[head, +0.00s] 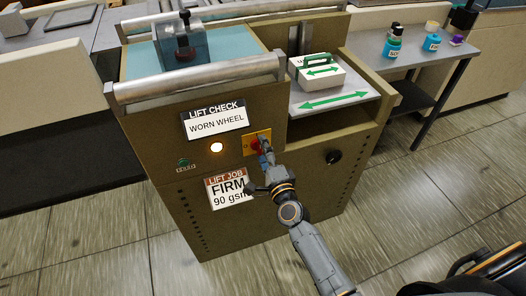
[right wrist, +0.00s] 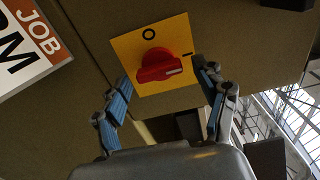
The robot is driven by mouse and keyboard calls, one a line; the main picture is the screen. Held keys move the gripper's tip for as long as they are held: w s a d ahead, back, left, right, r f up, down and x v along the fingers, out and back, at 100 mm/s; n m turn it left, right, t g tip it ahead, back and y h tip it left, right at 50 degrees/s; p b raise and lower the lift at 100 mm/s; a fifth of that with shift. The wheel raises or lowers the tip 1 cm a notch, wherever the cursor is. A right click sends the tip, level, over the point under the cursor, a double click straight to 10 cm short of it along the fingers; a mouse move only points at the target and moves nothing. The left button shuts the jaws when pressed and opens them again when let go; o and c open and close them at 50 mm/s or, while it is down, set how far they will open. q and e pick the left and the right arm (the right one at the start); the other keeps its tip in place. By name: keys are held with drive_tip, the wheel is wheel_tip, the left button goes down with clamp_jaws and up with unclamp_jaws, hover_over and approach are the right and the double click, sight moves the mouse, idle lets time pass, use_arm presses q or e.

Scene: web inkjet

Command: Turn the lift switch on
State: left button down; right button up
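The lift switch is a red rotary knob (right wrist: 165,69) on a yellow plate (right wrist: 128,46), with an O mark at the top and an I mark at the right. In the right wrist view its handle lies nearly level, its white line at the right end, on the I side. In the head view the yellow plate (head: 247,146) is on the cabinet front, partly hidden by my right gripper (head: 259,160). My right gripper's blue-grey fingers (right wrist: 162,76) are spread, one on each side of the knob, with gaps visible. My left gripper is not in view.
A lit lamp (head: 216,147) is left of the switch, below the LIFT CHECK sign (head: 214,121). A LIFT JOB sign (head: 229,190) hangs below. A black knob (head: 334,157) is on the right front panel. Bottles stand on a side table (head: 420,66). Floor in front is clear.

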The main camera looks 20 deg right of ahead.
drive_tip(key=s, duration=1.2)
drive_tip(key=shift+d, duration=0.15)
drive_tip(key=s+f+n+g, duration=0.3)
drive_tip(key=s+f+n, duration=0.1)
drive_tip(key=f, duration=0.6)
drive_tip(key=s+a+f+n+g+y+p, duration=0.1)
drive_tip(key=s+f+n+g, duration=0.3)
drive_tip(key=f, duration=0.7)
drive_tip(key=s+f+n+g, duration=0.2)
drive_tip(key=s+f+n, duration=0.25)
drive_tip(key=f, duration=0.55)
drive_tip(key=s+d+f+n+g, duration=0.2)
drive_tip(key=s+f, duration=0.3)
drive_tip(key=s, duration=0.4)
drive_tip(key=s+d+f+n+g+h, duration=0.1)
drive_tip(key=s+d+f+n+g, duration=0.1)
drive_tip(key=s, duration=0.6)
drive_tip(key=s+d+f+n+g, duration=0.2)
drive_tip(key=s+f+n+g, duration=0.2)
drive_tip(key=s+f, duration=0.3)
drive_tip(key=s, duration=0.2)
drive_tip(key=shift+s+d+f+h+p, duration=0.25)
drive_tip(key=shift+s+f+h+p, duration=0.05)
drive_tip(key=shift+f+p, duration=0.1)
